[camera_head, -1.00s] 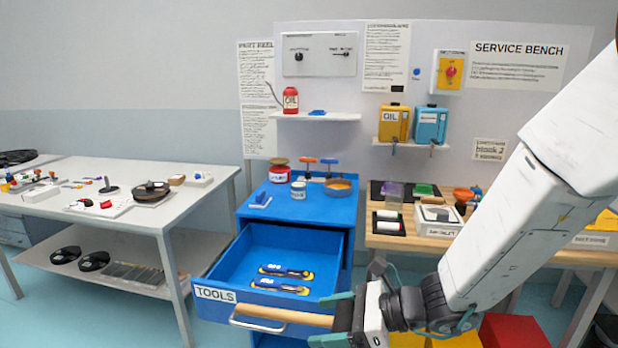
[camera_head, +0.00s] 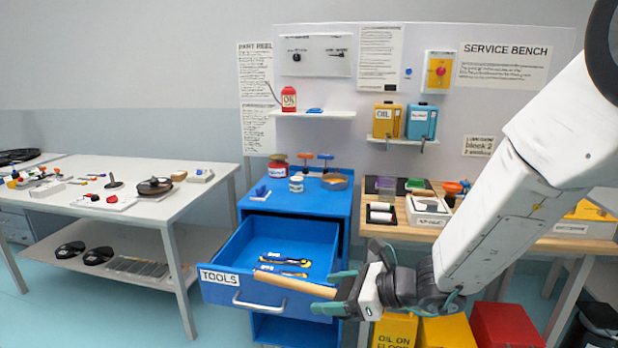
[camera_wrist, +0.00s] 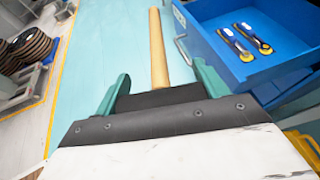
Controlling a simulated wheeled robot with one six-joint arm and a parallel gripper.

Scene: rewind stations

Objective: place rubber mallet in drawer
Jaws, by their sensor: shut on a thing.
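The rubber mallet has a light wooden handle (camera_head: 292,284) and a dark head, partly hidden by my gripper (camera_head: 336,293). My gripper is shut on the mallet at its head; the handle sticks out to the left in the head view. In the wrist view the handle (camera_wrist: 157,45) points away from the dark head (camera_wrist: 158,98), between the teal fingers (camera_wrist: 160,80). The blue drawer (camera_head: 228,292), labelled TOOLS, is pulled open. In the head view the handle crosses in front of its front panel; in the wrist view the drawer (camera_wrist: 197,47) lies right of the handle, apart from it.
Two yellow-and-dark tools (camera_wrist: 245,40) lie in the drawer, with bare floor around them. The drawer's pull handle (camera_head: 262,304) juts forward. Yellow bins (camera_head: 395,330) and a red bin (camera_head: 507,325) stand right. A grey-white table (camera_head: 130,218) stands left.

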